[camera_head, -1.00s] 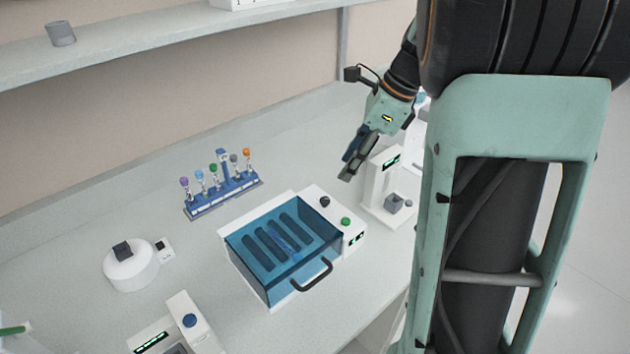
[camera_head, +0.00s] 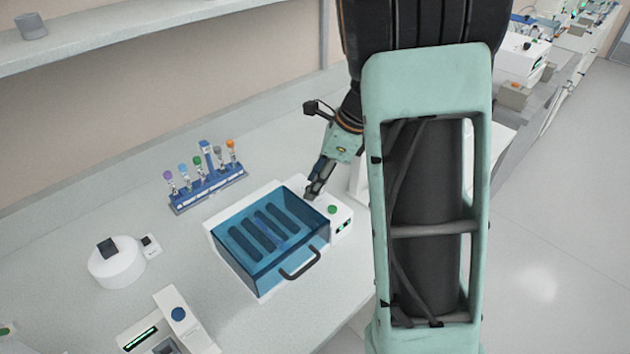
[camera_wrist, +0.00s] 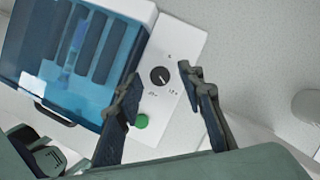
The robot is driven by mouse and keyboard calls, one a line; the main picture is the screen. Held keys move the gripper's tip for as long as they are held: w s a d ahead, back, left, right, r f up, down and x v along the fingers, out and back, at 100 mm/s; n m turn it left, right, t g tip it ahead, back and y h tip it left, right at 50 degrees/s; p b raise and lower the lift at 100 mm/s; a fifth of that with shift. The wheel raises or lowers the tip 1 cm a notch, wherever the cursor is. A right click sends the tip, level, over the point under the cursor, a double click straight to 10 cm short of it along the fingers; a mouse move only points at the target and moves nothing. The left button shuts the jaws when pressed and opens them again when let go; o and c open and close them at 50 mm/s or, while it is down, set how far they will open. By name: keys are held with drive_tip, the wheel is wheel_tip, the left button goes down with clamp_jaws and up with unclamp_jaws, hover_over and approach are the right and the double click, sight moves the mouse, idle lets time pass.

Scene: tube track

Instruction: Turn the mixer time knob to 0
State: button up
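The mixer (camera_head: 262,238) is a white box with a blue see-through lid and a dark handle, on the bench. Its panel on the right side carries a black time knob (camera_wrist: 160,76) and a green button (camera_wrist: 141,121); the button also shows in the head view (camera_head: 332,209). My gripper (camera_wrist: 157,82) is open and empty above the panel, with its fingers to either side of the knob in the wrist view. I cannot tell whether they touch it. In the head view my gripper (camera_head: 312,194) hides the knob. A pale pointer line marks the knob, with small labels around it.
A blue rack (camera_head: 207,191) with several coloured-cap tubes stands behind the mixer. A round white device (camera_head: 116,268) is at the left and another white device (camera_head: 168,325) at the front. The bench between rack and round device is clear.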

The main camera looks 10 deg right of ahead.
clamp_jaws()
